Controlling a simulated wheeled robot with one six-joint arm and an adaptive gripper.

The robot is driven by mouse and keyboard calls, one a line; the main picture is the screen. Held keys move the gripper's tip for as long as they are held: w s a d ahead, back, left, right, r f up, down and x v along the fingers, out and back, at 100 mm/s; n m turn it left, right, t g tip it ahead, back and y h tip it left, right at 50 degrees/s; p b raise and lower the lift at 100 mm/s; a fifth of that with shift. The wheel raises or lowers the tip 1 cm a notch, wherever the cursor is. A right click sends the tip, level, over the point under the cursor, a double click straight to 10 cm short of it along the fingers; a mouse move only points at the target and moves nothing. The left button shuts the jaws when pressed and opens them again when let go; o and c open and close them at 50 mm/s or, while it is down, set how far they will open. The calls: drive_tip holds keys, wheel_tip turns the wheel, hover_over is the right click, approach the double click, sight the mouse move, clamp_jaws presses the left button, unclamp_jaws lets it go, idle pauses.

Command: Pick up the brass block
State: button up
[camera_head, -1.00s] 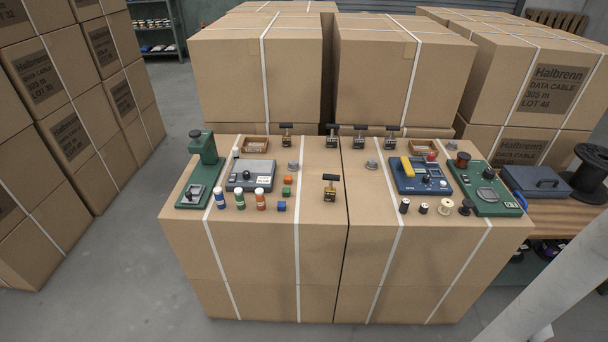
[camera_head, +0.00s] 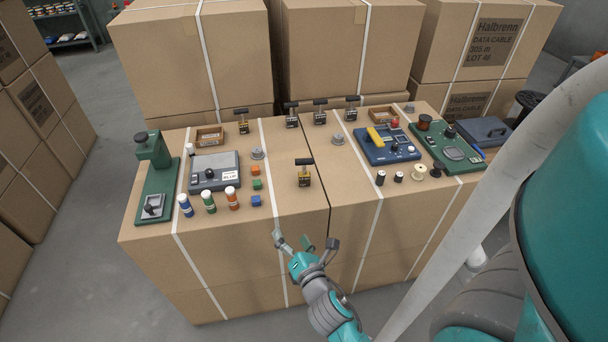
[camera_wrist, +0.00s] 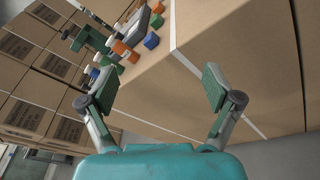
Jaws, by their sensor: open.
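A small brass block (camera_head: 304,180) with a black T-shaped handle on top stands upright near the front middle of the carton top, left of the seam. Several similar handled pieces, one of them a brass-and-black piece (camera_head: 242,127), stand along the back. My gripper (camera_head: 305,240) is open and empty in front of the carton's near edge, below and nearer than the front block. In the wrist view my gripper's two fingers (camera_wrist: 160,88) are spread apart with only carton between them. I cannot make out the brass block in the wrist view.
A blue cube (camera_head: 256,201), a green cube (camera_head: 257,184) and an orange cube (camera_head: 255,170) stand left of the block, beside several small bottles. A grey device (camera_head: 225,162) and a blue device (camera_head: 375,151) stand farther out. The carton top around the block is clear.

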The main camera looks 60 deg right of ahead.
sight(305, 163)
drive_tip(key=w+d+r+n+g+h, duration=0.1)
drive_tip(key=d+r, duration=0.1)
drive_tip(key=d, duration=0.4)
drive_tip(key=w+d+r+n+g+h, duration=0.1)
drive_tip(key=w+d+n+h, duration=0.1)
drive_tip(key=d, duration=0.4)
drive_tip(key=w+d+r+n+g+h, duration=0.1)
drive_tip(key=w+d+r+n, duration=0.1)
drive_tip(key=d, duration=0.4)
drive_tip(key=shift+r+h, duration=0.3)
drive_tip(key=shift+h, duration=0.1)
drive_tip(key=shift+x, duration=3.1)
drive_tip(key=shift+w+a, duration=0.1)
clamp_jaws()
